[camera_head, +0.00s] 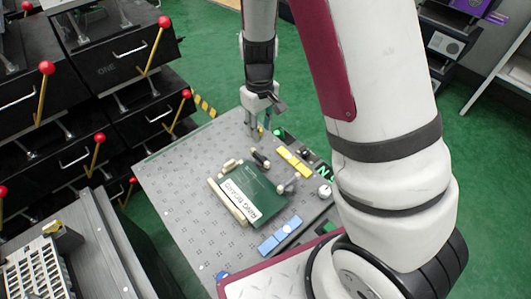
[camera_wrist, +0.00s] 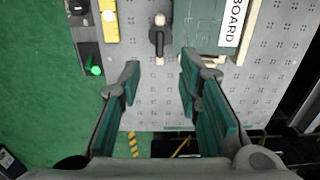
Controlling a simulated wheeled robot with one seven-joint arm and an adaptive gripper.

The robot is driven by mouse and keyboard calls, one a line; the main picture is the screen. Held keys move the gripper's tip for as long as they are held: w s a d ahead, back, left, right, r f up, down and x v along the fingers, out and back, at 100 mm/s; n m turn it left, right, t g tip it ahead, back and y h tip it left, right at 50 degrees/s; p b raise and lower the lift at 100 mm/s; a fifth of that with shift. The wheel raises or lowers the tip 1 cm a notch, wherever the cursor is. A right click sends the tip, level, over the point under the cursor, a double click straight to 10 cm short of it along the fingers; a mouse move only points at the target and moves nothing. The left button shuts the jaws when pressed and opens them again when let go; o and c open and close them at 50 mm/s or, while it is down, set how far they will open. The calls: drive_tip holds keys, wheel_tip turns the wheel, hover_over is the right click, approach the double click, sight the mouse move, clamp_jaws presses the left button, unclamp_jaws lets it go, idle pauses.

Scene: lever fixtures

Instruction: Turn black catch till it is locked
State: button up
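The black catch (camera_wrist: 157,36) is at the top middle of the wrist view, on the grey perforated board. Cream round pieces show at its upper and lower ends. In the head view the black catch (camera_head: 260,157) is a small dark piece beside the upper corner of the green panel. I cannot tell from these frames whether it is locked. My gripper (camera_wrist: 159,72) is open and empty, its two green-padded fingers apart. The catch appears between and beyond the fingertips. In the head view my gripper (camera_head: 257,130) hangs over the board's far end, near the catch.
The green panel (camera_head: 262,192) with a white label lies beside the catch. A yellow fixture (camera_head: 293,161), a blue fixture (camera_head: 280,235) and a green button (camera_wrist: 96,70) are also on the board (camera_head: 180,200). Black drawers with red-knobbed levers (camera_head: 163,22) stand to the left.

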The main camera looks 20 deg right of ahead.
sight(261, 157)
wheel_tip(261, 157, down, 14)
drive_tip(key=b, duration=0.4)
drive_tip(key=shift+r+b, duration=0.2)
drive_tip(key=shift+b, duration=0.15)
drive_tip(key=shift+c, duration=0.3)
clamp_jaws()
